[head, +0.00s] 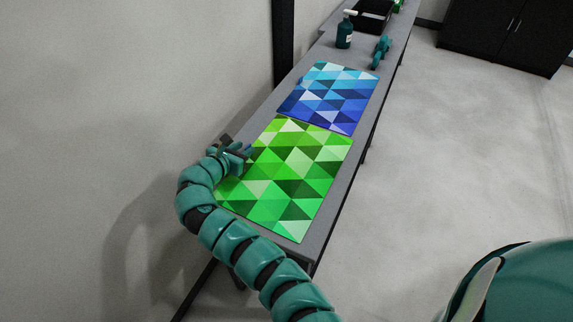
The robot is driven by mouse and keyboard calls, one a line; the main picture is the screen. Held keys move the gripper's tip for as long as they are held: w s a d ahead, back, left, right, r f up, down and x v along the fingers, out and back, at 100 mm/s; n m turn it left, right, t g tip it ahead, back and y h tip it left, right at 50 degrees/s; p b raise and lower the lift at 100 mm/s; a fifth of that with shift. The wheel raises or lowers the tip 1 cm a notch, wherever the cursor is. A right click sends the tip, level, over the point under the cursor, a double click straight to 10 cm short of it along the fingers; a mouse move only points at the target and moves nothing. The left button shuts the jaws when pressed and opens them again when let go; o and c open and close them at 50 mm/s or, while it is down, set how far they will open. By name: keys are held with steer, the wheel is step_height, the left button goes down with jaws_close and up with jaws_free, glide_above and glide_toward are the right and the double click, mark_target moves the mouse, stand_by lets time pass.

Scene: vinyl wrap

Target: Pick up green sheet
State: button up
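The green sheet (290,180), patterned with triangles in several greens, lies flat on the near part of a long narrow grey table (320,222). My gripper (240,150) is at the sheet's left edge, near the middle of that side. Part of the sheet's left side is hidden behind my gripper and arm. The fingers are small and dark here, and I cannot tell whether they are open or shut, or whether they touch the sheet.
A blue patterned sheet (330,97) lies just beyond the green one. Farther back are a teal spray bottle (344,34), a teal tool (381,50) and a black bin (372,18). A dark post (283,35) stands left of the table. Floor to the right is clear.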

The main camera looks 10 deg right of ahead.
steer(key=shift+x, duration=1.1)
jaws_close()
